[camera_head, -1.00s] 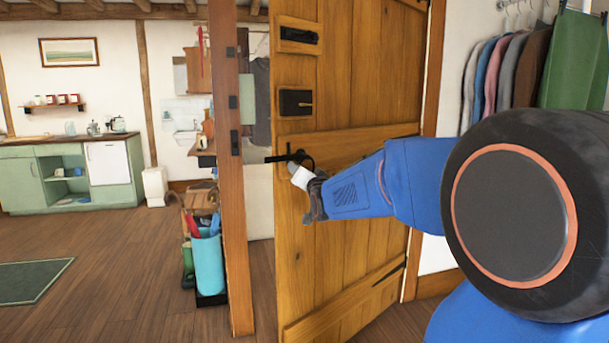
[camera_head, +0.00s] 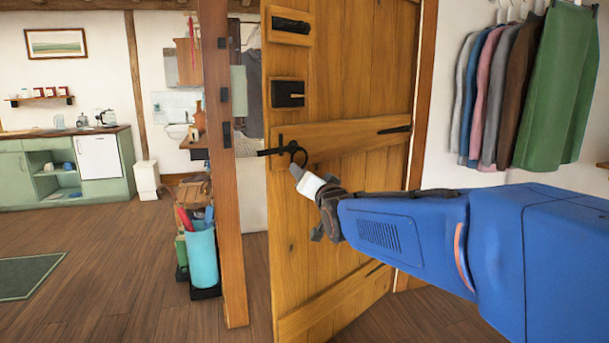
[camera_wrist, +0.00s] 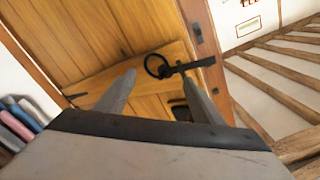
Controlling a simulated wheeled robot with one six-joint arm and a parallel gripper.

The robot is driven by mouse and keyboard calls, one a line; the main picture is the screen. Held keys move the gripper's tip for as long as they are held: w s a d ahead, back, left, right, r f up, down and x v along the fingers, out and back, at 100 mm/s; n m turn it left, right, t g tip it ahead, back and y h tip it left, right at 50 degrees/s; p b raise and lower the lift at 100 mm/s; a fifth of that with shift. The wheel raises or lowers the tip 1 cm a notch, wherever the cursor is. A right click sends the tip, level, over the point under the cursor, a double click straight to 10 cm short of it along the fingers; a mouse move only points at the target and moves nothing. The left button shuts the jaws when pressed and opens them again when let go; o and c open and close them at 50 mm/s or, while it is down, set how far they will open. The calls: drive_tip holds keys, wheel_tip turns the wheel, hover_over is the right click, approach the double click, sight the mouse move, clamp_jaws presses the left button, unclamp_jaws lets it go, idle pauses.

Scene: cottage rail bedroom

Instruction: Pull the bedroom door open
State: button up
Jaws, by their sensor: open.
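The wooden plank door (camera_head: 340,180) stands ajar, with a gap between its left edge and the wooden door post (camera_head: 226,180). A black ring handle (camera_head: 298,156) with a latch bar (camera_head: 275,151) is on its middle rail near the free edge. My gripper (camera_head: 302,176) is just below and right of the ring in the head view. In the wrist view my gripper (camera_wrist: 160,92) is open, its two fingers apart. There the ring (camera_wrist: 156,66) shows beyond and between the fingertips. Nothing is held; I cannot tell whether a finger touches the ring.
A blue bin (camera_head: 202,255) with items stands left of the post. Hanging clothes (camera_head: 510,90) are on the right wall. Green cabinets (camera_head: 60,172) and a dark green rug (camera_head: 28,275) lie further left. The wooden floor (camera_head: 120,270) between is clear.

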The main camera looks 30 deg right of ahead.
drive_tip(key=shift+v, duration=2.05)
